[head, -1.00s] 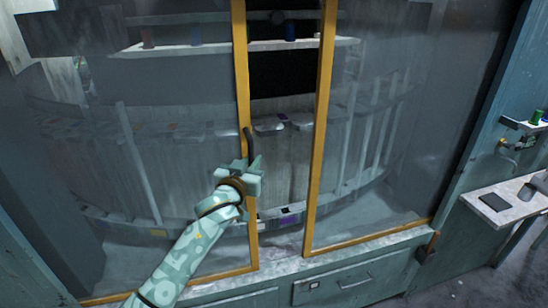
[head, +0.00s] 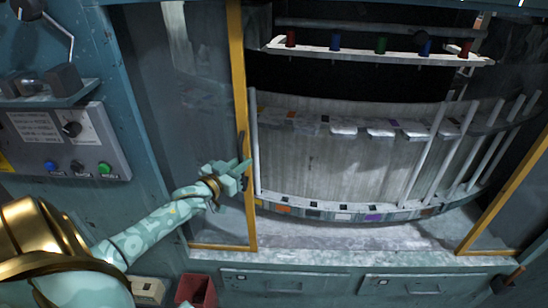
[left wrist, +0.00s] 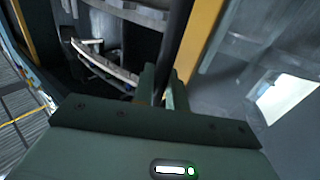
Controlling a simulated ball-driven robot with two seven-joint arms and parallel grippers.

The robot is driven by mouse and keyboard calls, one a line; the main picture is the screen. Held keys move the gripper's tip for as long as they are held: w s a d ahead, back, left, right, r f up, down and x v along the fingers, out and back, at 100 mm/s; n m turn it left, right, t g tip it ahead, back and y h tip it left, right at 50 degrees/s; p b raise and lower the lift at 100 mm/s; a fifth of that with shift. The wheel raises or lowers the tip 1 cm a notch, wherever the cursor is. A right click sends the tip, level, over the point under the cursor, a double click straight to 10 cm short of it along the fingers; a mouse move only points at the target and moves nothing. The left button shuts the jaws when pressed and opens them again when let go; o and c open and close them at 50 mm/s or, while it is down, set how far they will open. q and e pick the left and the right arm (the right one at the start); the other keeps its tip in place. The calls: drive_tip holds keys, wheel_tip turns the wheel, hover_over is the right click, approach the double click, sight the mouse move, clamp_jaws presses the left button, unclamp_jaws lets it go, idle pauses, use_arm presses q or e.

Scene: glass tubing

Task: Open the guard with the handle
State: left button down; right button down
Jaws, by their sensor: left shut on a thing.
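The guard is made of glass panes in yellow frames. Its left pane (head: 238,90) stands at the left of a wide gap, and the right pane's yellow frame (head: 508,190) shows at the right edge. The dark, curved handle (head: 242,144) is on the left pane's inner upright. My left gripper (head: 242,172) is shut on the handle's lower part. In the left wrist view the handle (left wrist: 177,45) runs down between the fingers, beside the yellow frame (left wrist: 201,35). My right gripper is not in view.
Behind the gap are a curved rack (head: 340,213) with pale tubes and a shelf (head: 375,50) with several coloured items. A control panel (head: 70,140) with buttons is on the left wall. Drawers (head: 410,284) and a red bin (head: 195,291) are below.

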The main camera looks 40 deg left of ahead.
use_arm(q)
drive_tip(key=s+a, duration=0.9)
drive_tip(key=a, duration=0.5)
drive_tip(key=shift+s, duration=0.25)
drive_tip(key=shift+a, duration=0.1)
drive_tip(key=c, duration=1.5)
unclamp_jaws()
drive_tip(key=shift+s, duration=0.1)
